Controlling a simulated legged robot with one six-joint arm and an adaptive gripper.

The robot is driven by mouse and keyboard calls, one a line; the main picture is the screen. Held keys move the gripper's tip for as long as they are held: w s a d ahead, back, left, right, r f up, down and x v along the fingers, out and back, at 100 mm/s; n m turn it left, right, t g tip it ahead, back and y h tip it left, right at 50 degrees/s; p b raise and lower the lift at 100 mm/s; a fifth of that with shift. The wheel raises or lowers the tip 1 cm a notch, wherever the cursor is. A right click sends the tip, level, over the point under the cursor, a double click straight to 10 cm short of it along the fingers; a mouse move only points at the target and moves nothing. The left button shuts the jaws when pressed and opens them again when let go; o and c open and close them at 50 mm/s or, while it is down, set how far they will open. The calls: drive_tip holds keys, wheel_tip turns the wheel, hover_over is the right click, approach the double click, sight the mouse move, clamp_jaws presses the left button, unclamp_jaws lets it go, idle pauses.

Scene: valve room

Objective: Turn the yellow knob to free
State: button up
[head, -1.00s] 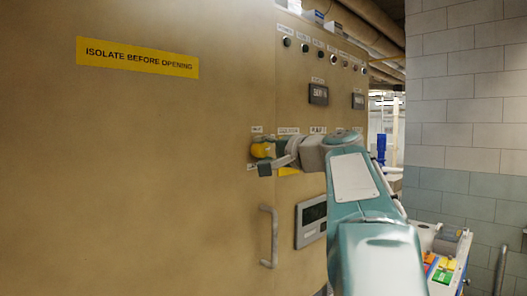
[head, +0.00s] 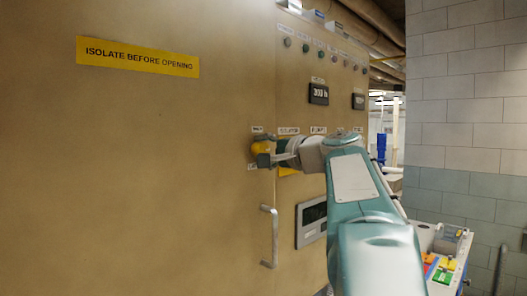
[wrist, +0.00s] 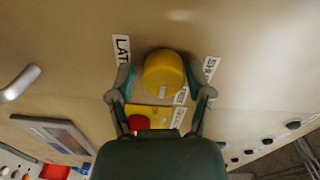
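The yellow knob (head: 260,148) is on the tan cabinet face, near the panel seam, and partly covered by my gripper (head: 264,152). In the wrist view the round yellow knob (wrist: 163,73) lies between the two fingertips of my gripper (wrist: 162,82). The fingers are spread to either side of it. A narrow gap shows at the left finger; contact at the right is unclear. White labels stand around the knob, a left one (wrist: 121,50) starting "LAT" and a right one (wrist: 210,68) starting "SH". The label below is partly hidden.
A red button (wrist: 138,122) on a yellow plate sits close below the knob. A bar handle (head: 270,237) sticks out below, beside a grey-framed screen (head: 311,220). Lamps (head: 320,54) and a display (head: 318,94) are above. A cart (head: 443,262) stands at lower right.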

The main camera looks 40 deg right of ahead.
drive_tip(key=shift+s+r, duration=0.1)
idle(0.3)
drive_tip(key=s, duration=1.1)
drive_tip(key=shift+s+d, duration=0.4)
drive_tip(key=shift+d, duration=0.05)
